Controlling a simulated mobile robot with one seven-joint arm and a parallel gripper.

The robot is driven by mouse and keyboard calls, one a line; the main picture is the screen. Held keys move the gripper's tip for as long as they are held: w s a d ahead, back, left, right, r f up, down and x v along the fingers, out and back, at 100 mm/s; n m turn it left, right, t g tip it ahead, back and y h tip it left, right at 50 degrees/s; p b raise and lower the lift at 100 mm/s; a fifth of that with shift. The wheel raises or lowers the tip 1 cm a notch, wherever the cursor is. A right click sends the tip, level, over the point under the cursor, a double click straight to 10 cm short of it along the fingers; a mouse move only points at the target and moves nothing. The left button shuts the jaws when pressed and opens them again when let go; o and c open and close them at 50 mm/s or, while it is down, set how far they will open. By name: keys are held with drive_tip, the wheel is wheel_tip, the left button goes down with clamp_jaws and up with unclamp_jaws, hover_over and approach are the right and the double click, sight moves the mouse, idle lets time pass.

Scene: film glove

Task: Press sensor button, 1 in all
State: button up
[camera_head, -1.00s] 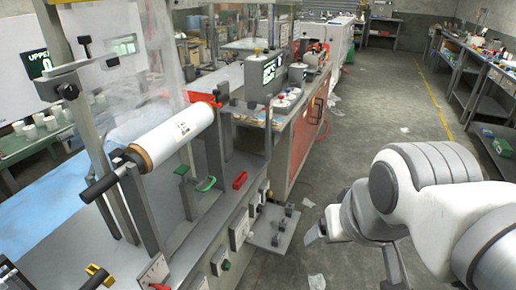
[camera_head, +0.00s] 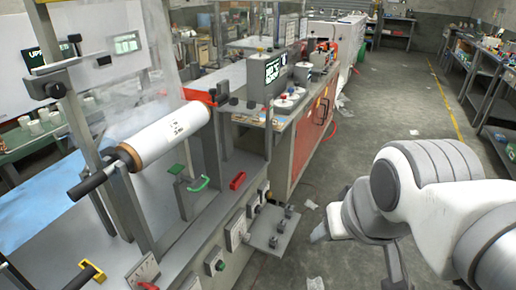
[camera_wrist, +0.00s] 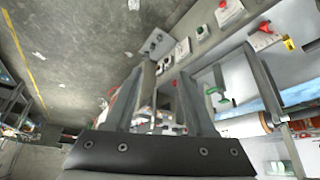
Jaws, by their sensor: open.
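The machine's front panel (camera_head: 236,231) carries several controls. I cannot tell which control is the sensor button. A small grey shelf with several dark knobs (camera_head: 277,241) juts from the panel. My gripper (camera_head: 320,232) is to the right of the panel, over the aisle, apart from the controls. In the wrist view its two fingers (camera_wrist: 165,78) are spread, with nothing between them.
A roll of white film (camera_head: 170,138) sits on the machine. A green handle (camera_head: 199,184) and a red handle (camera_head: 237,181) stick up behind the panel. An orange-red cabinet (camera_head: 303,138) continues the line. The grey aisle floor (camera_head: 385,125) is open, with scraps of litter.

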clamp_jaws()
idle(1.4)
